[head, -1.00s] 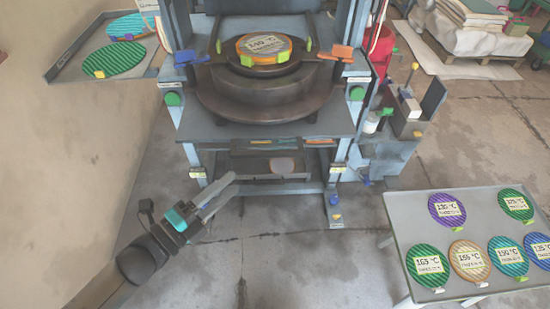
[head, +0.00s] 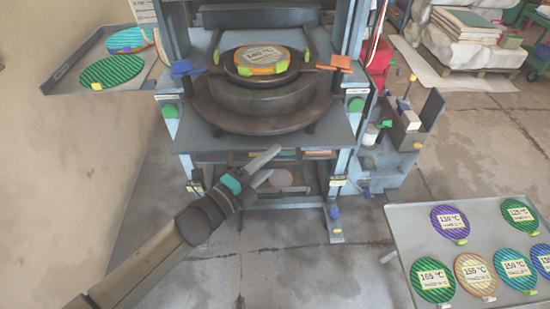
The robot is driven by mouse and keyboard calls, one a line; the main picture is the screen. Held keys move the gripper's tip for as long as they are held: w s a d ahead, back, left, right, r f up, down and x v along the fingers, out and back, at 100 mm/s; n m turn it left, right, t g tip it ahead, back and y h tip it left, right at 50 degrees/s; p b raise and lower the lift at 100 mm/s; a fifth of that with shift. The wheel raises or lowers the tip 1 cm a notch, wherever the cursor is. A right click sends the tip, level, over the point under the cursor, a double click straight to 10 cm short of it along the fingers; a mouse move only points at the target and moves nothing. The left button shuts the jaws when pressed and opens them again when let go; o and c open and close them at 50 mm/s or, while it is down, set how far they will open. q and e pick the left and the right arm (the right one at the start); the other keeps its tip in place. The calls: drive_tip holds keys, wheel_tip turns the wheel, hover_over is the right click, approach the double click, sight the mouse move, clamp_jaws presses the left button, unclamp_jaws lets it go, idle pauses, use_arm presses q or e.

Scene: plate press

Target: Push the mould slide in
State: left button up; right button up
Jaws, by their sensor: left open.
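The mould slide (head: 240,108) is a dark round plate on the press bed. On it sits a raised dark ring with a round orange-and-green plate (head: 262,58) labelled with a temperature. A blue handle (head: 181,68) sticks out at the left of the ring and an orange handle (head: 340,62) at the right. My left gripper (head: 270,165) is open and empty in front of the press's front edge, below the slide in the picture. It looks apart from the slide. My right gripper is not in view.
The press frame (head: 345,150) surrounds the slide. A side tray (head: 70,88) with striped plates is at the left. A table (head: 400,222) with several labelled plates stands at the lower right. A grey stand (head: 405,130) is right of the press. The floor in front is clear.

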use_arm(q)
drive_tip(key=shift+x, duration=0.85)
clamp_jaws()
idle(0.9)
